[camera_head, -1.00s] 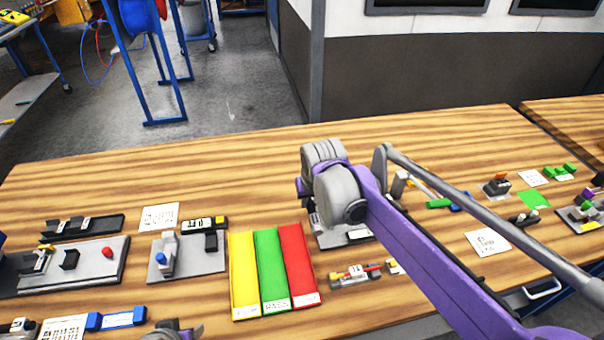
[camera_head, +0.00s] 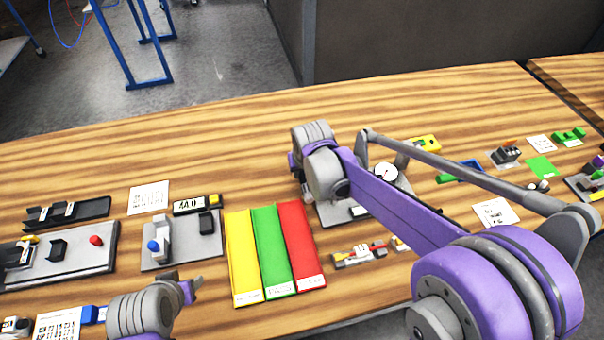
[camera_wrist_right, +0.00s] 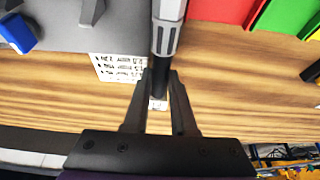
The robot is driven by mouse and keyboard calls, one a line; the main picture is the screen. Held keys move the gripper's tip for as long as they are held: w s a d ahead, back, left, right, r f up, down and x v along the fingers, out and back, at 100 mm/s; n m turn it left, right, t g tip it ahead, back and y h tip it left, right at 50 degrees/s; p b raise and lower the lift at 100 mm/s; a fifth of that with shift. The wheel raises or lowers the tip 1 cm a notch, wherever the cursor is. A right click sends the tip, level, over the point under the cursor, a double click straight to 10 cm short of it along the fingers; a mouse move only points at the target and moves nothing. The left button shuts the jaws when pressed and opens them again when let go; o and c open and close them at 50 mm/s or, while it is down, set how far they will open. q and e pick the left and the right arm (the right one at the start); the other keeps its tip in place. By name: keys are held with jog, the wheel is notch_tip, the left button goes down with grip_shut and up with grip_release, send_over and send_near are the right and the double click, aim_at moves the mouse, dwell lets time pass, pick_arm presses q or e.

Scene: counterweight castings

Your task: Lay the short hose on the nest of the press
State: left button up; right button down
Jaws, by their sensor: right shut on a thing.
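In the right wrist view my right gripper (camera_wrist_right: 160,74) is shut on the short hose (camera_wrist_right: 159,82), a dark piece with a grey ribbed end pointing away from the jaws. In the head view my right wrist hides the jaws and hose, above the table just behind the coloured trays. My left gripper (camera_head: 195,284) is at the lower left, with its jaws too small to read. A grey plate with a white upright and blue knob (camera_head: 153,246) stands left of the trays. A grey plate with a round dial (camera_head: 386,174) lies partly behind my right arm. I cannot tell which is the press; its nest is not clear.
Yellow (camera_head: 243,258), green (camera_head: 271,255) and red (camera_head: 301,247) trays stand side by side in the middle. A small fixture (camera_head: 358,256) sits right of them. A long plate with a red knob (camera_head: 96,240) is at the left. The table's back strip is clear.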

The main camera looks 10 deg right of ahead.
jog(key=shift+f, duration=0.6)
pick_arm(q)
jog(key=shift+f, duration=0.1)
pick_arm(e)
jog(key=shift+f, duration=0.1)
pick_arm(q)
jog(key=shift+f, duration=0.15)
pick_arm(e)
jog(key=c, duration=1.2)
grip_release()
jog(key=shift+f, duration=0.15)
pick_arm(q)
jog(key=shift+s, duration=0.1)
pick_arm(e)
jog(key=o, duration=0.5)
jog(key=shift+c, duration=0.2)
